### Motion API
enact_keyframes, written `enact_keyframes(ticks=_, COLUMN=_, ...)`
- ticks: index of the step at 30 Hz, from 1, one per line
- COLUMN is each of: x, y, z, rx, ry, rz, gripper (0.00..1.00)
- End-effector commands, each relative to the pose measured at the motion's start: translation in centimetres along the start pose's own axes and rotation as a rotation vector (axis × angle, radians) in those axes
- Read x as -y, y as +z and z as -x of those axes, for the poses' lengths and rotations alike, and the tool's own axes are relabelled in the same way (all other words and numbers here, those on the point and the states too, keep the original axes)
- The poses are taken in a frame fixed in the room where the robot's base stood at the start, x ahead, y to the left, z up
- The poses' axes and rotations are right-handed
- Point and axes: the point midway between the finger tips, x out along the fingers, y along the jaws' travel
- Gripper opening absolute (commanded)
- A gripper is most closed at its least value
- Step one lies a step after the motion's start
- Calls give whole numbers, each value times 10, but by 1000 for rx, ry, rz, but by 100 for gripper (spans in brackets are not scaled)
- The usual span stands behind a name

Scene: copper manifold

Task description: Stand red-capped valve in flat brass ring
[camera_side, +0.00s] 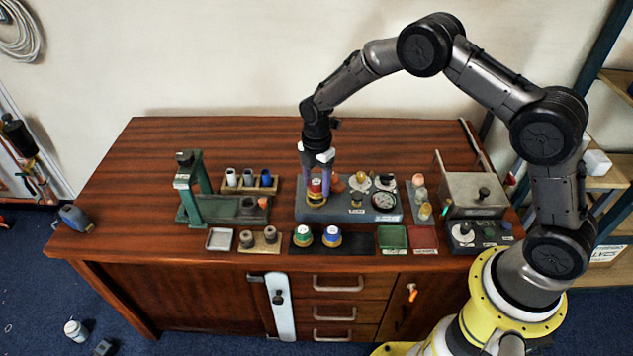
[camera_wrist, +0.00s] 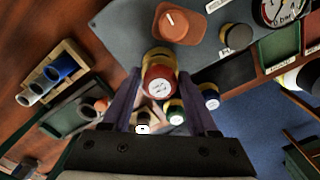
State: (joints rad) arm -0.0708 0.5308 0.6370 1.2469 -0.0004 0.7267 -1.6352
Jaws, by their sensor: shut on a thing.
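The red-capped valve (camera_side: 316,186) is between the fingers of my gripper (camera_side: 318,178), over the left end of the grey manifold block (camera_side: 365,213). My gripper is shut on it. In the wrist view, the valve's red cap with a pale round label (camera_wrist: 158,84) lies between the two purple fingers of my gripper (camera_wrist: 159,76). Brass shows just beyond the cap; I cannot tell whether it is the valve's own body or the flat brass ring. The valve looks about upright. Whether its foot touches the block is hidden.
A green-capped valve (camera_side: 302,235) and a blue-capped valve (camera_side: 332,236) stand on a dark strip in front. A gauge (camera_side: 383,201) and other fittings sit on the block to the right. A green stand (camera_side: 184,180) is at left.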

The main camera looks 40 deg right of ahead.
Motion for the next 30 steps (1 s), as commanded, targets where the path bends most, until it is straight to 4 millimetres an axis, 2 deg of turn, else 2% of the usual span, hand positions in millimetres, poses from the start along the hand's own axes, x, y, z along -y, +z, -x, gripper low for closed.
enact_keyframes(ticks=30, x=0, y=0, z=-7, rx=0, ry=2, rz=0, gripper=0)
